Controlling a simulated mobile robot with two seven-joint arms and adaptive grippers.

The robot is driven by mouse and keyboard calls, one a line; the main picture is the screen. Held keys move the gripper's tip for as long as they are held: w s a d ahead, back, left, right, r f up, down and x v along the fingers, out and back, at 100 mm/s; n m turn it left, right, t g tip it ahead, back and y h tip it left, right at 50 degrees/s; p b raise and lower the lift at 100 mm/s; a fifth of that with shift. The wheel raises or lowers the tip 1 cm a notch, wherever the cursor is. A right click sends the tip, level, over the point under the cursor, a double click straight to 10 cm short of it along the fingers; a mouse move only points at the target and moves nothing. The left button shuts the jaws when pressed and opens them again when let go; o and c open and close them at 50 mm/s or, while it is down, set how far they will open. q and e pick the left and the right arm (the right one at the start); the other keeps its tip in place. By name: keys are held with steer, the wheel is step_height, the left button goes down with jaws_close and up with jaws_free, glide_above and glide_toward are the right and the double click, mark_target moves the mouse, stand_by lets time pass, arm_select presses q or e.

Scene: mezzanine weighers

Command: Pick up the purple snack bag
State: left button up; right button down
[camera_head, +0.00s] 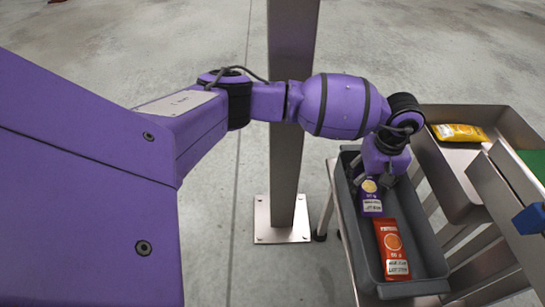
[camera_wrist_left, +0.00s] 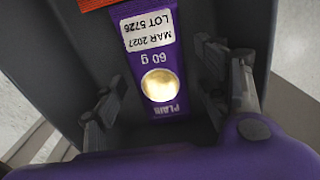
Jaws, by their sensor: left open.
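The purple snack bag (camera_head: 371,205) lies in the grey bin (camera_head: 349,238), towards its far end, with a white label and a round pale spot. In the left wrist view the purple bag (camera_wrist_left: 155,70) runs down the middle of the picture. My left gripper (camera_head: 378,183) is over the far end of the bag, pointing down into the bin. In the left wrist view my left gripper (camera_wrist_left: 165,105) is open, with one finger on each side of the bag. I cannot tell whether a finger touches it. My right gripper is not in view.
An orange-red bag (camera_head: 392,250) lies in the same bin, just nearer than the purple one. A yellow bag (camera_head: 459,132) lies in a metal tray (camera_head: 445,180) to the right.

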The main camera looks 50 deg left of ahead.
arm_select(q)
steer(key=shift+r, duration=0.1)
steer(key=c, duration=1.2)
steer(key=shift+r, duration=0.15)
